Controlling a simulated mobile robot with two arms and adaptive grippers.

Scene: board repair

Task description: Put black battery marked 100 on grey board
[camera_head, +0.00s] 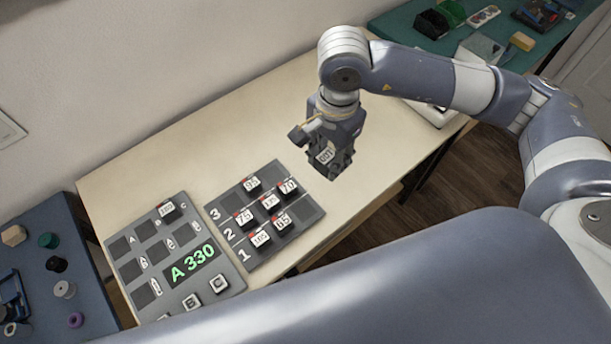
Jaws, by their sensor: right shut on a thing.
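My right gripper (330,158) is shut on a black battery (325,155) with a white label that seems to read 100, turned in the picture. It holds it above the table, behind and right of the boards. A grey board (213,251) with a green "A 330" display lies at the left. Its dark square sockets are mostly empty; one battery (169,211) sits in its upper right. A second grey board (247,251) with rows 1, 2 and 3 lies beside it and holds several labelled black batteries (271,203). My left gripper is not in view.
The pale wooden table (190,157) is clear behind the boards and to their right. A dark blue side table (85,290) with small parts stands at the left. A green table (400,24) with boxes stands at the back right. My own body covers the lower foreground.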

